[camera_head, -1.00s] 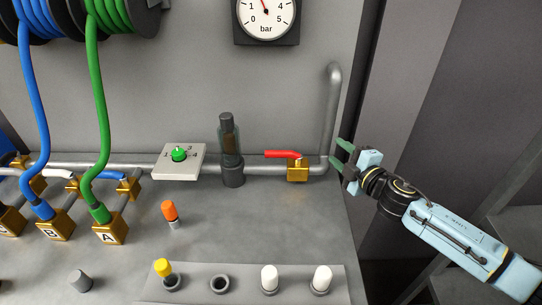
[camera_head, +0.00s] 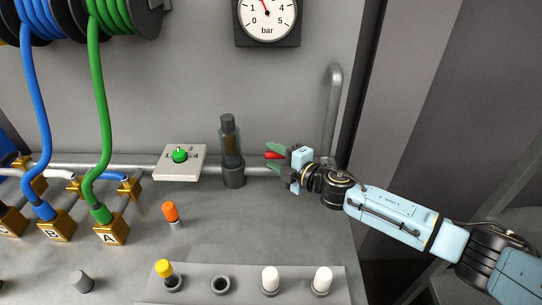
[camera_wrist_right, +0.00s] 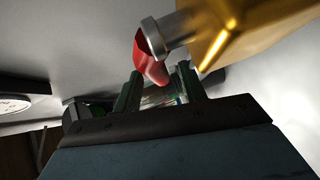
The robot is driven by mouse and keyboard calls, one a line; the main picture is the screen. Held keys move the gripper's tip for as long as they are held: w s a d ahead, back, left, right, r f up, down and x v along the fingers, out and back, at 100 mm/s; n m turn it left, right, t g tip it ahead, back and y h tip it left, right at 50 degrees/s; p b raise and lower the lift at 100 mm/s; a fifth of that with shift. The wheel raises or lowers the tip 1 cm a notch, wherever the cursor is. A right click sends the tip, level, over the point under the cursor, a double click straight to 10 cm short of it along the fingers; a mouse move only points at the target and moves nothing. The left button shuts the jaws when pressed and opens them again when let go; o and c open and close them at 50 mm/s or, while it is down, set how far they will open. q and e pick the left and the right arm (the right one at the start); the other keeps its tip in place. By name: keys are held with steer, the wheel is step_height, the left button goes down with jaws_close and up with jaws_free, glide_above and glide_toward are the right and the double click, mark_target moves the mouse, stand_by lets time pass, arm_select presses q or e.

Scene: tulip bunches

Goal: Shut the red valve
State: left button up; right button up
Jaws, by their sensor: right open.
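The red valve's handle (camera_head: 273,155) shows only as its red tip between the fingers of my right gripper (camera_head: 277,158) in the head view. The gripper hides the rest of the handle and the brass valve body there. In the right wrist view the red handle (camera_wrist_right: 149,62) stands at the open fingertips (camera_wrist_right: 158,85), partly between them. The brass valve body (camera_wrist_right: 240,30) is above and to the right of the fingers. My right gripper is open; I cannot tell whether a finger touches the handle. My left gripper is not in view.
A dark cylinder (camera_head: 231,150) stands just left of the gripper on the pipe. A plate with a green knob (camera_head: 180,155) is further left. A gauge (camera_head: 266,18) is on the wall above.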

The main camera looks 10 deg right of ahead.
steer(key=shift+x, duration=0.85)
jaws_close()
